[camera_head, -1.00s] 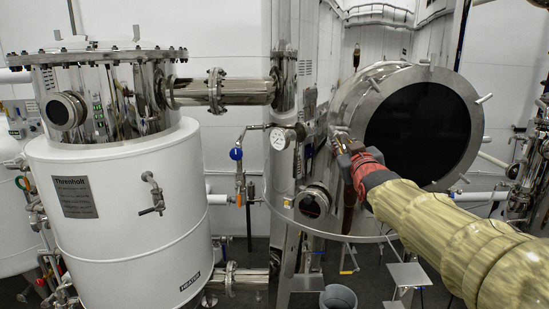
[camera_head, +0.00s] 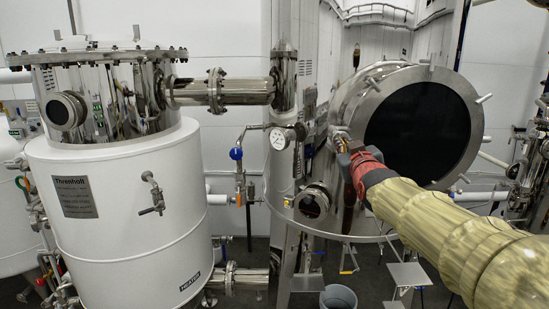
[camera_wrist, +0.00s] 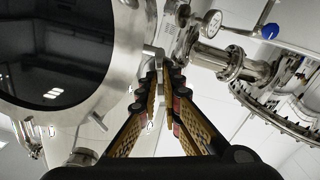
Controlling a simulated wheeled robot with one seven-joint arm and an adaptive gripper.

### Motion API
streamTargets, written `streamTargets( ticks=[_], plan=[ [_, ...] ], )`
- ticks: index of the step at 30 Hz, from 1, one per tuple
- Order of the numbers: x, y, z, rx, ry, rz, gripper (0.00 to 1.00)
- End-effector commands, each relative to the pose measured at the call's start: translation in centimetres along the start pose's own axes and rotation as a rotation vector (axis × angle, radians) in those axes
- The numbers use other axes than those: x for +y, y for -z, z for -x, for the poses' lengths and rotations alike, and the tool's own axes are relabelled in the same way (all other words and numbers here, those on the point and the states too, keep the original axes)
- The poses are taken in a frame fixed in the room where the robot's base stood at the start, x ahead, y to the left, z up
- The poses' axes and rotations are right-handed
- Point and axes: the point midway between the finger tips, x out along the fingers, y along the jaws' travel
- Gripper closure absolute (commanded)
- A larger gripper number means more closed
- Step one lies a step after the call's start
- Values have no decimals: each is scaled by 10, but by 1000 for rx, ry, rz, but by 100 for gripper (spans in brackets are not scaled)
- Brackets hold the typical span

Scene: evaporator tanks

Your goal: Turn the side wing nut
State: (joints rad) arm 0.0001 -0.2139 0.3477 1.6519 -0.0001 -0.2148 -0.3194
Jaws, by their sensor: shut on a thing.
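The side wing nut (camera_wrist: 152,51) is a pale metal piece at the rim of the big round vessel (camera_wrist: 121,70) in the wrist view. My gripper (camera_wrist: 163,75) is shut on it, with one finger on each side and the metal showing between the fingertips. In the head view my gripper (camera_head: 343,148) is at the left edge of the vessel's round door (camera_head: 418,120). It largely hides the nut there, so I cannot tell the nut's exact angle.
Several other clamp handles stick out around the door rim, such as one at the upper right (camera_head: 484,99). A pressure gauge (camera_head: 279,138) and a blue-handled valve (camera_head: 236,154) are to the left. A white tank (camera_head: 118,235) fills the left side.

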Motion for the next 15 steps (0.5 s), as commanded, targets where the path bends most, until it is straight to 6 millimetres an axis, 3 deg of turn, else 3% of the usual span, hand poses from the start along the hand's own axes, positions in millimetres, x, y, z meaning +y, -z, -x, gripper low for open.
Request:
streamTargets(
  ticks=[15],
  plan=[
    [0,0,0,1,0,193,100]
  ],
)
